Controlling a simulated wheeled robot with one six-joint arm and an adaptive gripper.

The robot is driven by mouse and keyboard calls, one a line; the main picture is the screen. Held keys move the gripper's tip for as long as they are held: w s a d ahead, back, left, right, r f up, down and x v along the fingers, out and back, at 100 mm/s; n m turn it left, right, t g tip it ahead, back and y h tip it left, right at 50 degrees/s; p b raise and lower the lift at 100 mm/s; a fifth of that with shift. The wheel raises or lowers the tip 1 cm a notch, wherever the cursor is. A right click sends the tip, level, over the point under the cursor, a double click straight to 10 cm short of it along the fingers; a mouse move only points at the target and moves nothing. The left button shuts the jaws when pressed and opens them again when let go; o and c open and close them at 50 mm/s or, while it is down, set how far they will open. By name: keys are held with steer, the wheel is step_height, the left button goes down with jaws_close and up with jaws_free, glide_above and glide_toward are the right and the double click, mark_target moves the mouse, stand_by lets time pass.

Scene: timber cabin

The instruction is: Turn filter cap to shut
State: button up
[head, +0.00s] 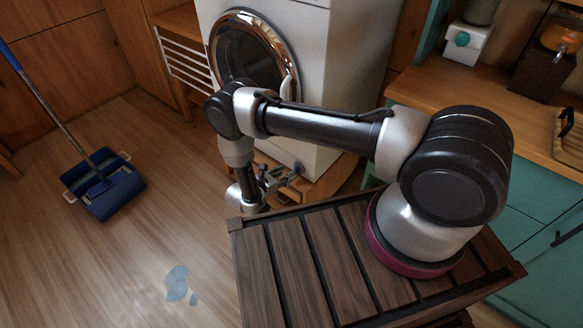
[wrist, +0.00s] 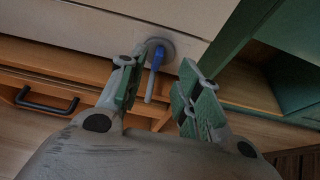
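The filter cap (wrist: 167,46) is a grey round disc low on the white washing machine (head: 320,85). A bar stands out from it, blue near the disc and pale grey at its lower end, pointing down and slightly left in the wrist view. In the wrist view, my gripper (wrist: 157,72) is open, with green-padded fingers on either side of the bar. A gap shows on both sides. Whether the bar's depth matches the fingertips is unclear.
The machine stands on a wooden plinth (wrist: 60,75) with a dark handle (wrist: 45,99). A teal cabinet (wrist: 265,60) is close at right. A blue mop bucket (head: 104,186) and a puddle (head: 177,283) are on the floor at left.

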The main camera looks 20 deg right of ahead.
mark_target(296, 168)
steer(key=x, duration=0.7)
steer(key=shift+w+d, duration=0.2)
steer(key=shift+d, duration=0.05)
jaws_close()
